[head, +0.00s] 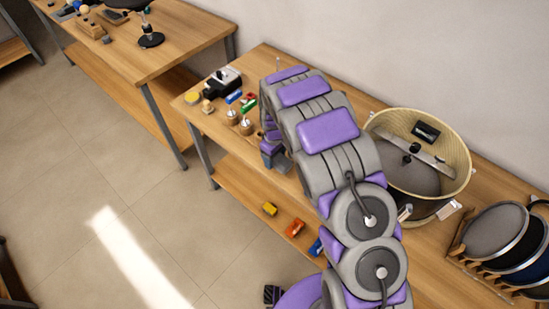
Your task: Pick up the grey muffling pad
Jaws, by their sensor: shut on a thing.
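My gripper (273,154) is at the far end of my purple and grey arm, low over the left part of the workbench. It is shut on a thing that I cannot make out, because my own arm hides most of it. A grey round pad (494,230) with a pale rim stands in a wooden rack at the right, apart from my gripper. A grey disc (399,171) also shows inside the round drum. I cannot tell which grey piece is the muffling pad.
The pale-walled drum (457,150) holds a bar and a black box. The rack (463,256) also holds a dark blue disc (522,262). Small wooden pegs, coloured blocks and a black device (222,83) sit left of my gripper. A lower shelf (240,192) holds small coloured items.

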